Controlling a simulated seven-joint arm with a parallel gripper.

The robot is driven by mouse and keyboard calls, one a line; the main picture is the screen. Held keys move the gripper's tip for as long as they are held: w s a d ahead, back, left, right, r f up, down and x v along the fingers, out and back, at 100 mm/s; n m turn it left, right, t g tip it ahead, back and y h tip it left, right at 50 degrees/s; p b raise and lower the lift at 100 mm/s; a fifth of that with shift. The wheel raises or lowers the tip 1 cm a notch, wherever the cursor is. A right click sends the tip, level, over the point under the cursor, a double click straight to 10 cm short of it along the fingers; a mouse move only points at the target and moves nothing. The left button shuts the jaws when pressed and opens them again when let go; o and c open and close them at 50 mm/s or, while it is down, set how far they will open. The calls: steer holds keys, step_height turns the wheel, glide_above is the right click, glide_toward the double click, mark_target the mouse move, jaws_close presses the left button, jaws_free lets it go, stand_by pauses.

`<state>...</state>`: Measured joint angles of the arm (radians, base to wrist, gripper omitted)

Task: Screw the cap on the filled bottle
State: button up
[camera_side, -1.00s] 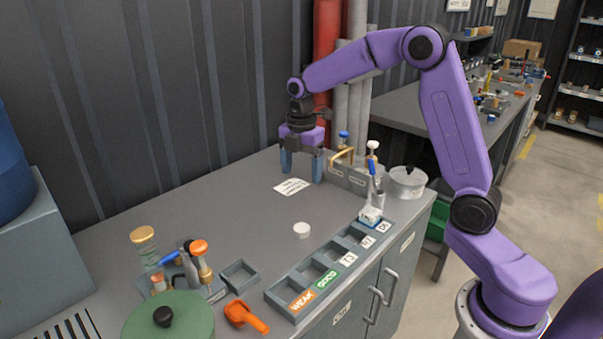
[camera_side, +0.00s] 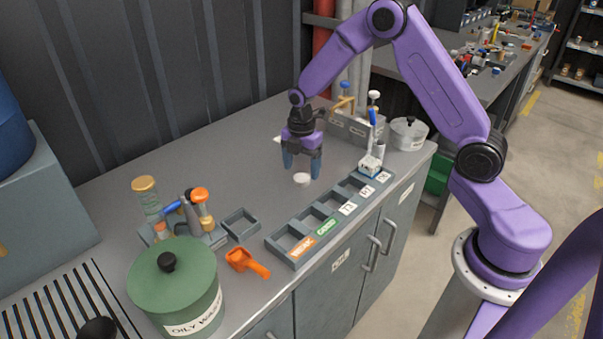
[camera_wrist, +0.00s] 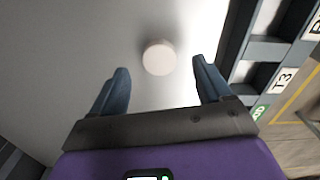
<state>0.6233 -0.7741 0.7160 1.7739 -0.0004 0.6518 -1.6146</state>
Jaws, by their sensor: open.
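A small white round cap (camera_side: 302,179) lies on the grey bench top. It also shows in the wrist view (camera_wrist: 158,58) as a pale disc between and just beyond the fingertips. My gripper (camera_side: 302,166) points down above the cap, with its two blue fingers apart and nothing between them. In the wrist view my gripper (camera_wrist: 160,68) is open, with one finger to each side of the cap. I cannot tell for certain which container is the filled bottle. A small white-and-blue item (camera_side: 370,164) stands at the far end of the divided tray (camera_side: 270,241).
A rack (camera_side: 214,236) with gold- and orange-topped vessels stands at left, behind a green lidded canister (camera_side: 175,290). An orange scoop (camera_side: 246,262) and a small empty tray (camera_side: 240,222) lie nearby. A lidded pot (camera_side: 408,135) stands far right. The bench left of my gripper is clear.

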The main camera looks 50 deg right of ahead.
mark_target(302, 180)
steer(key=shift+f, duration=1.5)
